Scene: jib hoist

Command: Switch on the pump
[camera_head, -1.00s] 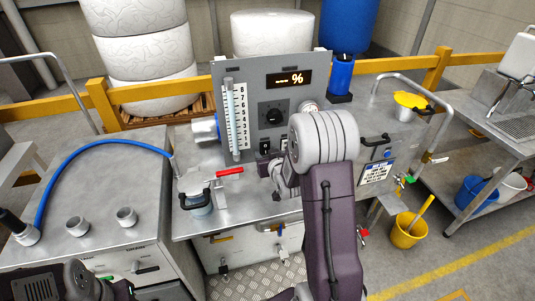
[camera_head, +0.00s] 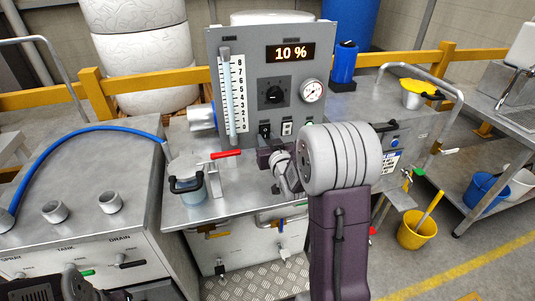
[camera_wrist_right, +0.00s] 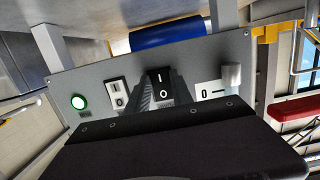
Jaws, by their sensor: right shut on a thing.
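The grey control panel (camera_head: 240,85) stands upright on the metal bench. Its display (camera_head: 290,52) reads 10 %, with a black knob (camera_head: 272,92) and a round gauge (camera_head: 313,91) below. Along its lower edge are switches and a green lamp, which looks lit in the right wrist view (camera_wrist_right: 79,102). My right gripper (camera_head: 270,147) is at this lower edge. In the wrist view its fingers are around a black rocker switch (camera_wrist_right: 160,84) marked I and O, and they are shut on it. My left gripper (camera_head: 95,288) is at the bottom left, partly out of frame; its jaws are unclear.
A lidded cup (camera_head: 187,180) and a red-handled lever (camera_head: 226,154) stand left of my right gripper. A blue hose (camera_head: 85,130) arches over the left cabinet. A yellow bucket (camera_head: 415,232) stands on the floor.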

